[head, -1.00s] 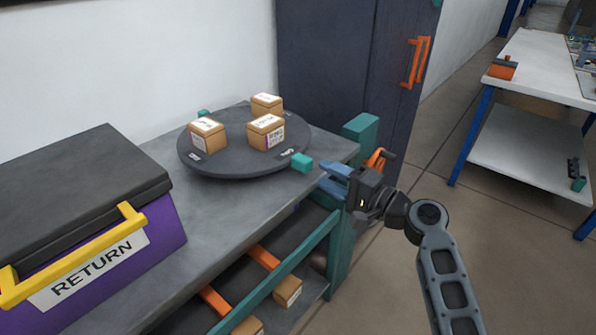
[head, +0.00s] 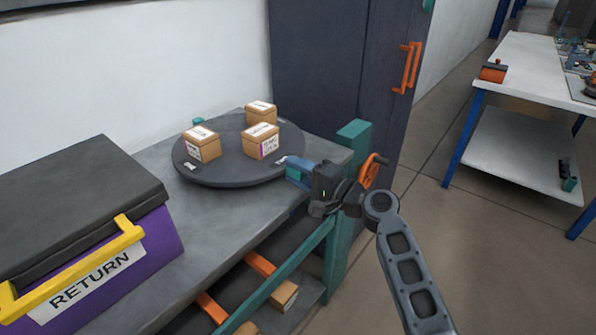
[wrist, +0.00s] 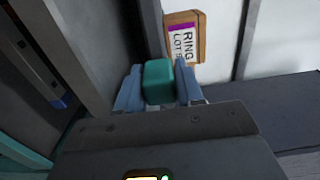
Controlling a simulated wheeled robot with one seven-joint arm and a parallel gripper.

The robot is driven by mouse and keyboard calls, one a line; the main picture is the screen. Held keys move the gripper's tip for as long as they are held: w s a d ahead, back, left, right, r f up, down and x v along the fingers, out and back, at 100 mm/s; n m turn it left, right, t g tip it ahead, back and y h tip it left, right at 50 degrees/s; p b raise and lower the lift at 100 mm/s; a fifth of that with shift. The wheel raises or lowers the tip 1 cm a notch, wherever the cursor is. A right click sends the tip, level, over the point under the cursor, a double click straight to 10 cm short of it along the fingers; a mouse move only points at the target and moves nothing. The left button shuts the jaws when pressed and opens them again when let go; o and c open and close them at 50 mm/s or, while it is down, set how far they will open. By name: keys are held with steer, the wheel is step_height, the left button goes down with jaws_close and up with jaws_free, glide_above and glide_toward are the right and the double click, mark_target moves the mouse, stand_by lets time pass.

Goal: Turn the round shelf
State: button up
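The round shelf (head: 225,172) is a dark grey disc lying flat on the grey bench top. It carries three cardboard boxes with white labels (head: 201,145) (head: 261,141) (head: 261,112). A teal knob (head: 198,121) shows at its back-left rim. Another teal knob (wrist: 159,82) shows in the wrist view, between the two blue fingers of my gripper (head: 295,172). The fingers sit close on either side of this knob. I cannot tell whether they press on it.
A purple bin labelled RETURN (head: 122,273), with a dark lid and yellow handle, stands at the left. A teal post (head: 343,200) rises at the bench's right end, close to my gripper. A dark cabinet (head: 318,70) stands behind. A white table (head: 535,75) is at the right.

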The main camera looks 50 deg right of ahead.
jaws_close()
